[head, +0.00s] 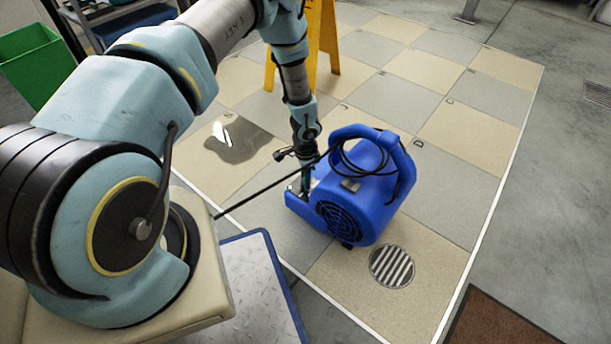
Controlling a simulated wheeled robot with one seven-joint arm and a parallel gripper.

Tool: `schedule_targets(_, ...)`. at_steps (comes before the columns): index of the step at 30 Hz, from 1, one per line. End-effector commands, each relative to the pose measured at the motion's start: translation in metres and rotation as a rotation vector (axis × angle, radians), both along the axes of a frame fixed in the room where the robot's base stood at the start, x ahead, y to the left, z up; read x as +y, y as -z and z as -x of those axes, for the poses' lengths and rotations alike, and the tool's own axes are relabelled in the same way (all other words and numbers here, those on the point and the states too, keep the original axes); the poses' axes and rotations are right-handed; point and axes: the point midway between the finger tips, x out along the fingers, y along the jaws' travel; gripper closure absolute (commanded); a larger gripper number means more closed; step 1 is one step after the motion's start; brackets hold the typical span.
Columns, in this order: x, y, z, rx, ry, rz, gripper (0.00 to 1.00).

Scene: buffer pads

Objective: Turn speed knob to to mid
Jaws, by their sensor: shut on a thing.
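A blue floor blower (362,215) stands on the tiled floor in the middle of the head view, with a black cord looped over its handle. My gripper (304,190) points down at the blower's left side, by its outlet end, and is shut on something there. The speed knob itself cannot be made out; my gripper and the small scale hide it. A small grey panel (351,185) shows on the blower's top.
A yellow floor sign (318,45) stands behind my arm. A dark wet patch (238,142) lies on the tiles to the left. A round drain grate (391,267) is in front of the blower. A green bin (36,65) stands at the far left. Tiles to the right are clear.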

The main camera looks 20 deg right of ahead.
Motion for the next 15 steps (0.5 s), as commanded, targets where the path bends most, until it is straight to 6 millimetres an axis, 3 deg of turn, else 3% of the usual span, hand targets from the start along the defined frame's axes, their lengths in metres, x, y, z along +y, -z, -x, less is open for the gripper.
schedule_targets(15,0.0001,-0.001,-0.0001,0.0,0.461,0.0,1.0)
